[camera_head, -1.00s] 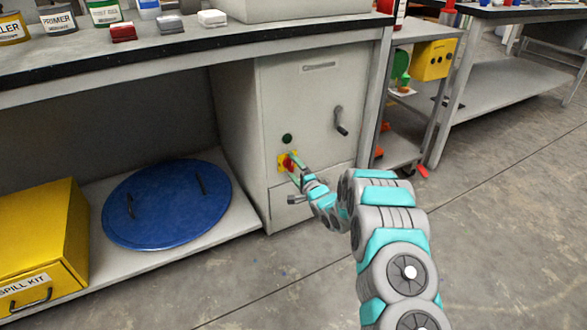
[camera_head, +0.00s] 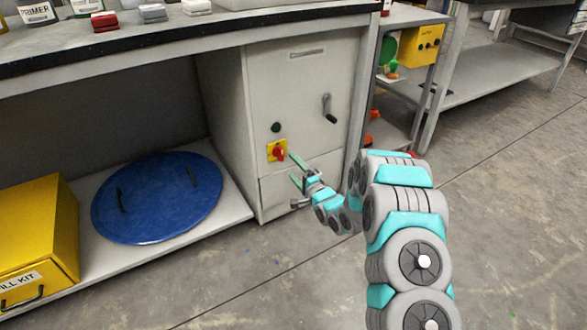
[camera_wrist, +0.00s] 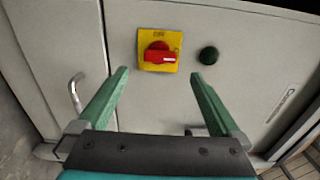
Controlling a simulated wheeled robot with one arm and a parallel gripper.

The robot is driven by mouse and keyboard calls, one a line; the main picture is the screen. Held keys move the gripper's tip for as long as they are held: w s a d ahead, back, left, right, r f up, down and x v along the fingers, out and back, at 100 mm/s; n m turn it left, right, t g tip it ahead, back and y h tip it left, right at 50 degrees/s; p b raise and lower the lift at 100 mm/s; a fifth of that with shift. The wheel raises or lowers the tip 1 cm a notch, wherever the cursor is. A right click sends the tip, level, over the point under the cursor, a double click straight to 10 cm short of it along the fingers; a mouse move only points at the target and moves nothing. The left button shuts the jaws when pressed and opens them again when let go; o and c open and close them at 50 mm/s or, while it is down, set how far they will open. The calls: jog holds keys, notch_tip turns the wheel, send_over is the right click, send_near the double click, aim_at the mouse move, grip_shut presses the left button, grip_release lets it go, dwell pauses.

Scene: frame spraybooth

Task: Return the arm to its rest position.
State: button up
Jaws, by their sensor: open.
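My gripper (camera_head: 293,170) is open and empty, in front of the grey cabinet (camera_head: 301,82) under the bench. Its two green fingers stand apart in the wrist view (camera_wrist: 160,100). The red rotary switch (camera_head: 279,152) on its yellow plate is just beyond the fingertips, with a visible gap. In the wrist view the red switch (camera_wrist: 160,57) lies ahead between the fingers, its handle roughly horizontal. My arm reaches from the lower right of the head view, bent low toward the cabinet.
A dark green button (camera_head: 276,127) and a lever handle (camera_head: 328,108) are on the cabinet. A blue round lid (camera_head: 158,197) and a yellow spill kit box (camera_head: 38,236) occupy the lower shelf. The bench top (camera_head: 150,41) overhangs above. The floor (camera_head: 290,285) beside my arm is clear.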

jog(key=s+d+r+n+g+h, duration=0.35)
jog(key=d+r+h, duration=0.3)
jog(key=d, duration=0.25)
jog(key=s+d+r+n+g+h, duration=0.1)
jog(key=s+d+r+g, duration=0.1)
jog(key=s+d, duration=0.3)
jog(key=s+d+r+n+g+h, duration=0.1)
jog(key=s+d+r+g+h, duration=0.15)
jog(key=s, duration=0.45)
jog(key=s+d+r+n+g, duration=0.1)
jog(key=s+r+n+g, duration=0.1)
jog(key=s, duration=1.2)
jog(key=s+d+r+n+g, duration=0.1)
jog(key=s+r+n+g, duration=0.1)
jog(key=s, duration=1.3)
jog(key=s+d+r+n+g+p, duration=0.1)
jog(key=s+r+n+g, duration=0.1)
jog(key=s, duration=1.2)
jog(key=r+g, duration=0.1)
jog(key=g, duration=0.1)
jog(key=shift+s+r+g, duration=0.25)
jog(key=shift+r+g, duration=0.05)
jog(key=shift+g, duration=0.1)
